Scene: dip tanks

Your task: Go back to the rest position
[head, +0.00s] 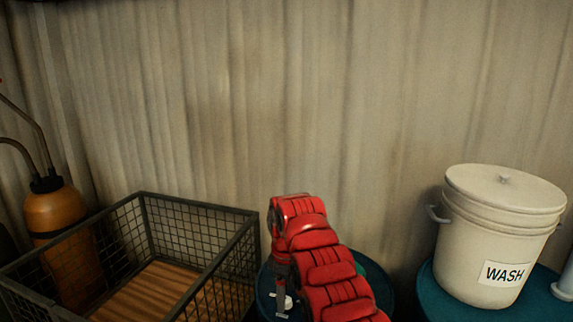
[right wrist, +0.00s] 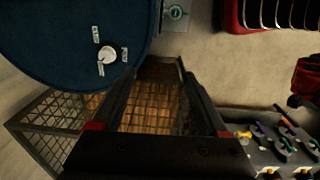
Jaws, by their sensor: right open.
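My right arm is red and reaches up from the bottom of the head view. Its gripper (head: 281,303) points down over a dark blue round top (head: 264,290), close to a white knob (head: 288,302). In the right wrist view the two black fingers of the right gripper (right wrist: 160,78) stand apart with nothing held between them. The blue round top (right wrist: 60,40) and its white knob (right wrist: 108,54) show at upper left there, apart from the fingers. My left gripper is in neither view.
A wire basket (head: 206,216) with a wooden bottom stands left of the arm, beside an orange tank (head: 55,208). A lidded white bucket (head: 490,240) marked WASH stands on a teal top (head: 437,300) at right. A corrugated wall (head: 330,100) closes off the back.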

